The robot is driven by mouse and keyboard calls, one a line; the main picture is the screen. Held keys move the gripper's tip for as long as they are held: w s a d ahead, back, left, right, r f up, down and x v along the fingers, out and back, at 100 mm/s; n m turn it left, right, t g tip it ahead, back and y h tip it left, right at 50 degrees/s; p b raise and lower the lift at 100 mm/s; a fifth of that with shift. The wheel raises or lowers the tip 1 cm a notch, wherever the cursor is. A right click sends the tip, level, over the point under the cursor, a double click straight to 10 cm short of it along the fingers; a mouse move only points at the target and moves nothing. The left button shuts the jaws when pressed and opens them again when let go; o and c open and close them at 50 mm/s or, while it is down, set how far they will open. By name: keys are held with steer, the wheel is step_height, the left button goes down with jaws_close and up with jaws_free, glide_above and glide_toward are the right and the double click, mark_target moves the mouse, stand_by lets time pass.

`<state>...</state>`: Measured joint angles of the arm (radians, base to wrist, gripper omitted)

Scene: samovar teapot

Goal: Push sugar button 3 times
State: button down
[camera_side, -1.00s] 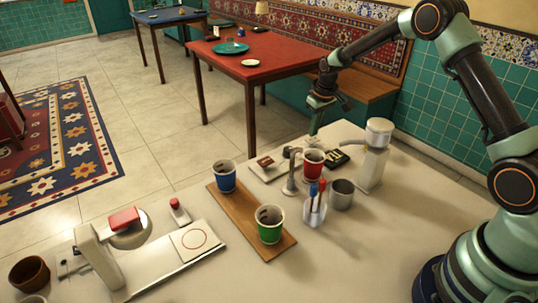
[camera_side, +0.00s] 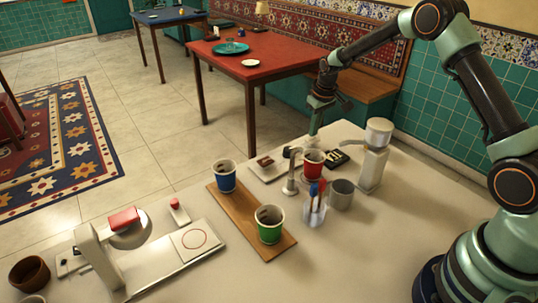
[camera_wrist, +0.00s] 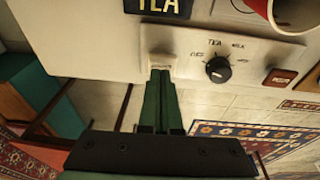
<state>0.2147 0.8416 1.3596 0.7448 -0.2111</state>
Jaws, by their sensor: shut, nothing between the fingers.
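My gripper (camera_wrist: 160,74) is shut and empty, its two green fingers side by side. In the wrist view the fingertips are at a small pale button block (camera_wrist: 157,57) on the left end of a light control panel (camera_wrist: 252,50). I cannot tell whether they press it. The panel carries a black knob (camera_wrist: 218,69) with TEA and MILK marks, and a lit brown-red switch (camera_wrist: 280,77) at its right. In the side view my gripper (camera_side: 315,130) points down behind the red cup (camera_side: 313,162); the button is not clear there.
A black TEA sign (camera_wrist: 160,6) lies close to the panel. A metal cup (camera_side: 341,194), a spoon holder (camera_side: 315,208) and a grey-white dispenser (camera_side: 373,160) stand nearby. Blue (camera_side: 224,177) and green (camera_side: 269,224) cups stand on a wooden board (camera_side: 232,214).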

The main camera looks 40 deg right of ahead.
steer(key=shift+f, duration=0.15)
steer(key=shift+f, duration=1)
steer(key=shift+r, duration=1.55)
steer(key=shift+f, duration=0.15)
